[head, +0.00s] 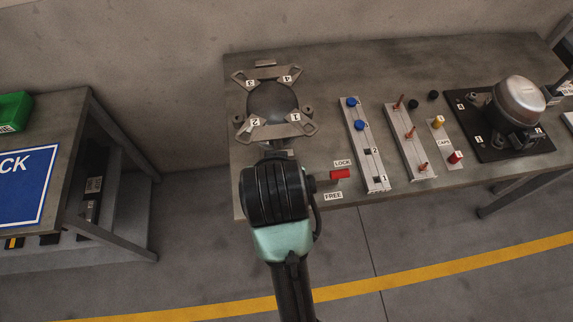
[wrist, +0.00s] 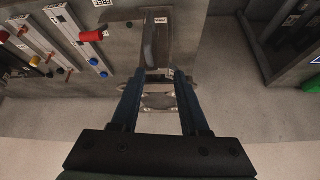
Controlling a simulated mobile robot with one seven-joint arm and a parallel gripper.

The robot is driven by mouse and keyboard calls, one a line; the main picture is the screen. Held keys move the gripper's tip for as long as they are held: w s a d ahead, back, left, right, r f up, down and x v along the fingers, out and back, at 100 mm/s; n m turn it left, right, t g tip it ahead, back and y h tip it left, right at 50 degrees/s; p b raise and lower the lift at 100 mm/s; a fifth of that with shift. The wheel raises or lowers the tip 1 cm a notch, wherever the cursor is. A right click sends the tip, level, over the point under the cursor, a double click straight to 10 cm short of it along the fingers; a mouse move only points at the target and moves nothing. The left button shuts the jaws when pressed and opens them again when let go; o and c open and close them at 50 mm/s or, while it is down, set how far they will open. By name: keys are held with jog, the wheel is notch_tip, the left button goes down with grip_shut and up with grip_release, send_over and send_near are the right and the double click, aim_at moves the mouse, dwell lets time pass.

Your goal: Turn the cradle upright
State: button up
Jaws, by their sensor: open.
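The cradle (head: 301,129) is a grey metal frame with numbered corner arms 1 to 4 around a dark round middle, at the left end of the bench. My gripper is largely hidden behind my wrist in the head view, at the cradle's near side. In the wrist view my gripper (wrist: 158,80) is open, its two dark fingers apart. Between and beyond them show metal parts of the cradle (wrist: 158,101) and a grey upright piece with a small white label (wrist: 162,20), too small to read surely. I cannot tell whether the fingers touch the cradle.
A red lever (head: 340,174) sits between LOCK and FREE labels, right of my wrist. Rails with blue caps (head: 352,102) and copper pins (head: 410,132), colored caps and a compressor (head: 520,98) on a black plate stand farther right. Another table (head: 70,120) is at left.

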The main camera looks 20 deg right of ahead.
jog(key=shift+g, duration=0.9)
jog(key=f+p, duration=0.1)
jog(key=f, duration=0.2)
jog(key=d+f+p, duration=0.1)
jog(key=f, duration=0.3)
jog(key=w+d+f+p, duration=0.1)
jog(key=f+p, duration=0.1)
jog(key=f, duration=0.2)
jog(key=shift+d, duration=0.25)
grip_shut()
jog(key=shift+s+f, duration=0.1)
dwell(0.5)
